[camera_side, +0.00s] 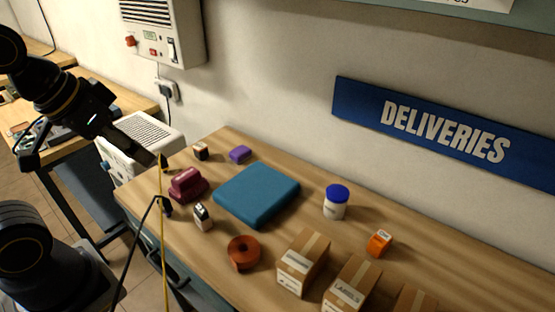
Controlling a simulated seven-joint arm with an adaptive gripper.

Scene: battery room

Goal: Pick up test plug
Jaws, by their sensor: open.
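I cannot tell for certain which object is the test plug. A maroon, stepped block (188,185) lies at the left end of the wooden bench and may be it. A small white and dark block (203,217) lies in front of it. A small dark and tan cube (201,151) and a purple block (240,154) lie behind it.
A blue flat pad (257,195), a reddish-brown roll (243,253), a blue-lidded white jar (335,203), an orange block (379,243) and cardboard boxes (303,263) occupy the bench (290,165). Yellow (163,250) and black (137,243) lines cross its left edge. A wall unit (165,30) hangs above.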

